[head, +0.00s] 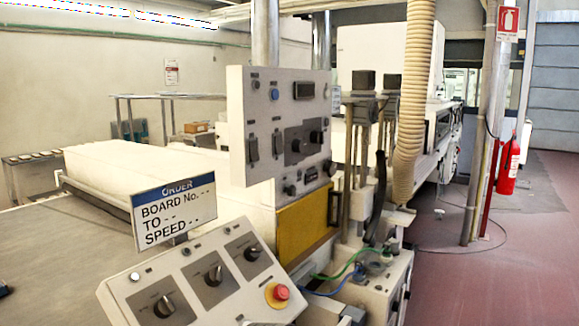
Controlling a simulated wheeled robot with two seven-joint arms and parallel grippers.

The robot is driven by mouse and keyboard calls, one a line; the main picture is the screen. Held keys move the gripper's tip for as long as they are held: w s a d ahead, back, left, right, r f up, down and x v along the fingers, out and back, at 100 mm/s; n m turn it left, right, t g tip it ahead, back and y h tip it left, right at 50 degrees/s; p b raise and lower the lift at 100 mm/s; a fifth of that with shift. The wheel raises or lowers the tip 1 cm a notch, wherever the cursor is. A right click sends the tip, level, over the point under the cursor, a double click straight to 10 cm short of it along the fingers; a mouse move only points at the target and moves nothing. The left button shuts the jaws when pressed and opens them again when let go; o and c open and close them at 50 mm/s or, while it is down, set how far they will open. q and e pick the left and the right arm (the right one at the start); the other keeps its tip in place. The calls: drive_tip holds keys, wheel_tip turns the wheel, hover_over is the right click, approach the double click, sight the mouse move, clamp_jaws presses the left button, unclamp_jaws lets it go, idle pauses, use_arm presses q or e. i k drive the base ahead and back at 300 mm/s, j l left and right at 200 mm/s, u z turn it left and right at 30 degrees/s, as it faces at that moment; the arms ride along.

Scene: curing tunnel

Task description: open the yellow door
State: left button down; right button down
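The yellow door (306,224) is a flat yellow panel on the side of the machine, below the upright control panel, near the middle of the head view. It looks shut. Its lower left part is close behind the sloped control desk.
A sloped control desk (205,280) with knobs and a red emergency button (280,292) stands in front. An upright control panel (280,125) rises above the door. Hoses and a grey box (375,285) stand to its right. The red floor (490,260) is open at right.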

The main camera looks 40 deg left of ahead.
sight(299, 223)
drive_tip(key=i+u, duration=0.1)
drive_tip(key=i, duration=0.35)
drive_tip(key=i+l+u, duration=0.15)
drive_tip(key=i, duration=0.3)
drive_tip(key=i+l+u, duration=0.1)
drive_tip(key=i, duration=0.35)
drive_tip(key=i+l+u, duration=0.15)
drive_tip(key=i+l, duration=0.15)
drive_tip(key=i+l+u, duration=0.1)
drive_tip(key=i+l, duration=0.15)
drive_tip(key=i, duration=0.3)
